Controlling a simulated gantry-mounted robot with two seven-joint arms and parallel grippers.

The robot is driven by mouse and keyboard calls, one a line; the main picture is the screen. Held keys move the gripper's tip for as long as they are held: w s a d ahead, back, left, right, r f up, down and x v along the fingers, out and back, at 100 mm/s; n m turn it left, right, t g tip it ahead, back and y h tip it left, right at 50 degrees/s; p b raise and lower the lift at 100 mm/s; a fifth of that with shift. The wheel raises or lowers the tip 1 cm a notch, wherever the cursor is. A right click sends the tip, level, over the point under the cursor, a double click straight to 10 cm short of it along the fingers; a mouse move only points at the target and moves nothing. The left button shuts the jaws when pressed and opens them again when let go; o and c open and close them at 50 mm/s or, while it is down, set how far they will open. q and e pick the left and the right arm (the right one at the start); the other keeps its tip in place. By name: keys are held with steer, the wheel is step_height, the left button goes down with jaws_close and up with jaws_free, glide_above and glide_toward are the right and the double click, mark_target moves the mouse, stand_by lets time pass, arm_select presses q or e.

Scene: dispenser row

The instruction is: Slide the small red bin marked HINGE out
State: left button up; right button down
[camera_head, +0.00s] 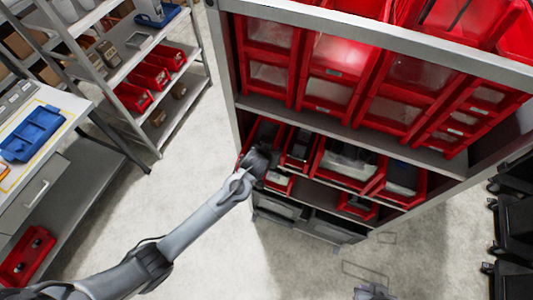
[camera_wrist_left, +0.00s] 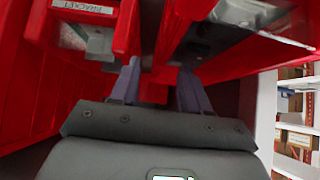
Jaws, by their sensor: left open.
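My left gripper (camera_head: 257,163) reaches into the left end of the cabinet's lower bin shelf; its fingers are hidden there in the head view. In the left wrist view, the same gripper (camera_wrist_left: 159,70) is open, with its two fingers apart and red plastic (camera_wrist_left: 154,88) between them. I cannot tell whether they touch it. A red bin with an upside-down BRACKET label (camera_wrist_left: 85,8) is at upper left. No HINGE label is readable, so I cannot tell which bin is the HINGE one. A grey part at the head view's bottom edge may be my right gripper (camera_head: 372,291).
Large red bins (camera_head: 330,68) fill the shelf above, and the cabinet's left post (camera_head: 227,60) stands close to my left wrist. A grey rack (camera_head: 185,95) and a workbench with a blue tray (camera_head: 32,133) stand at left. Floor between is clear.

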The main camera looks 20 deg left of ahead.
arm_select(q)
steer(key=shift+b+v, duration=0.35)
steer(key=shift+v, duration=2.8)
